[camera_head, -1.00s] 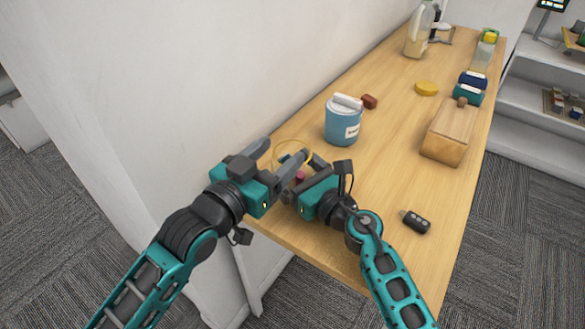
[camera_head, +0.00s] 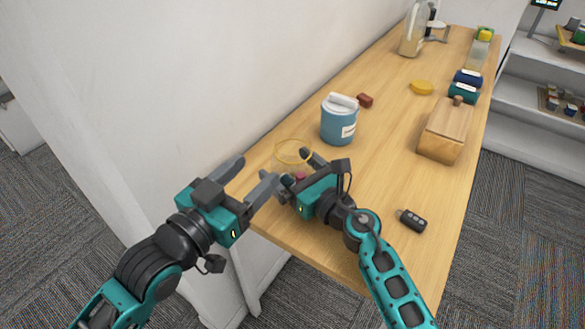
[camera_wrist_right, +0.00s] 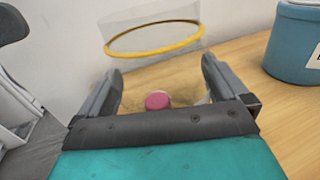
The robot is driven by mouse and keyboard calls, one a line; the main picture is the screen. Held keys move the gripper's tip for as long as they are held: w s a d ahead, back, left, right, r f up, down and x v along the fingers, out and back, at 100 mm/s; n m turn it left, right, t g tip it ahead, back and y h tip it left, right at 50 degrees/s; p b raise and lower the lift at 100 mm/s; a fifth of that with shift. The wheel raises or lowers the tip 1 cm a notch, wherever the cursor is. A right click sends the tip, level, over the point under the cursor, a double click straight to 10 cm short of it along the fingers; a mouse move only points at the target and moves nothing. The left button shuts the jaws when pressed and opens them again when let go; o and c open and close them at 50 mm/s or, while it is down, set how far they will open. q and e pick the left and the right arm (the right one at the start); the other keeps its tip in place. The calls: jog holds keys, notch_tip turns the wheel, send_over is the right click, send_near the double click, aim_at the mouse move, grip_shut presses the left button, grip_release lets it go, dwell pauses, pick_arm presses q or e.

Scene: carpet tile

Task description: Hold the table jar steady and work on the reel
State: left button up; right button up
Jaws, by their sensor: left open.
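The table jar (camera_head: 292,151) is clear with a yellow ring and stands near the table's close corner; in the right wrist view its ring (camera_wrist_right: 155,40) shows above the fingers. My right gripper (camera_head: 300,177) has its fingers on both sides of the jar's lower body and looks shut on it. A small round pink piece (camera_wrist_right: 157,100) shows between these fingers, perhaps part of the reel; I cannot tell whether it is inside the jar. No other part of the reel is clear. My left gripper (camera_head: 254,178) is open and empty, left of the jar and apart from it.
A blue tub (camera_head: 339,122) with a white lid stands behind the jar. The wall borders the table's left side.

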jog(key=v, duration=1.2)
jog(key=shift+s, duration=0.1)
